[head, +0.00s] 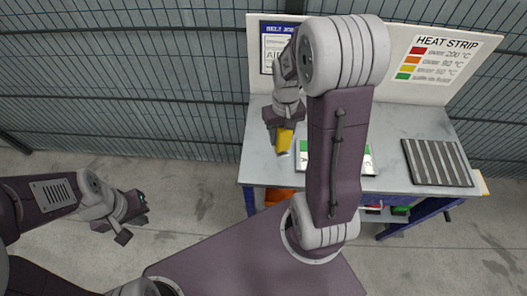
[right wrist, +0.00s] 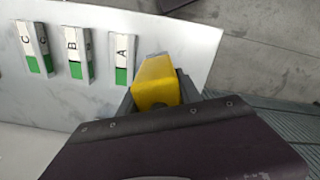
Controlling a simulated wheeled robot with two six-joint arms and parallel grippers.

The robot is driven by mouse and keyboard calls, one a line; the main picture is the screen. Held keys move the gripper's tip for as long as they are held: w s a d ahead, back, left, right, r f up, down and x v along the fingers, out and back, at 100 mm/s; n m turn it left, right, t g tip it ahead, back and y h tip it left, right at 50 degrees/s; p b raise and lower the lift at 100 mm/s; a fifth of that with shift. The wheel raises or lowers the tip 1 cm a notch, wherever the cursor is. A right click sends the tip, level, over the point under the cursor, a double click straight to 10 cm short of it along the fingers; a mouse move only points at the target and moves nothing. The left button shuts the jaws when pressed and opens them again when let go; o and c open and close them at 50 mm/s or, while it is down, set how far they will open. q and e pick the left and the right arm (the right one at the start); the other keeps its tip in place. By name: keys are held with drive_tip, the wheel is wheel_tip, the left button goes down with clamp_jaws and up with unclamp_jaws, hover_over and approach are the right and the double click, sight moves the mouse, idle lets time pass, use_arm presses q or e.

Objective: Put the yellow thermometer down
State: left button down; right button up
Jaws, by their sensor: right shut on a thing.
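The yellow thermometer (head: 284,141) is at the left part of the grey table (head: 262,172) in the head view. My right gripper (head: 284,122) is shut on it. In the right wrist view the yellow thermometer (right wrist: 155,82) sits between the two fingers, its grey tip pointing away over the table's edge area. I cannot tell whether it touches the tabletop. My left gripper (head: 132,217) is off to the left above the floor, its fingers apart and empty.
White-and-green blocks marked A (right wrist: 122,58), B (right wrist: 78,54) and C (right wrist: 34,47) stand in a row beside the thermometer. A dark striped pad (head: 437,162) lies at the table's right. A heat strip sign (head: 440,58) stands behind. My right arm hides the table's middle.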

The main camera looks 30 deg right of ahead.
drive_tip(key=a+f, duration=0.1)
drive_tip(key=f, duration=0.1)
drive_tip(key=w+a+f, duration=0.1)
drive_tip(key=a+f, duration=0.1)
drive_tip(key=w+a+f, duration=0.1)
drive_tip(key=f, duration=0.2)
drive_tip(key=shift+w+a, duration=0.1)
drive_tip(key=shift+a, duration=0.15)
drive_tip(key=shift+w+f, duration=0.15)
drive_tip(key=shift+f, duration=0.15)
drive_tip(key=o, duration=1.1)
wheel_tip(320, 180, up, 12)
drive_tip(key=p, duration=0.1)
drive_tip(key=shift+n+t, duration=0.6)
drive_tip(key=shift+n, duration=0.2)
drive_tip(key=s+a+f, duration=0.1)
drive_tip(key=s, duration=0.1)
drive_tip(key=s+a+f, duration=0.1)
drive_tip(key=s+a, duration=0.1)
drive_tip(key=s, duration=0.1)
drive_tip(key=s+a+f, duration=0.1)
drive_tip(key=s, duration=0.2)
drive_tip(key=shift+s+a, duration=0.25)
drive_tip(key=shift+a, duration=0.15)
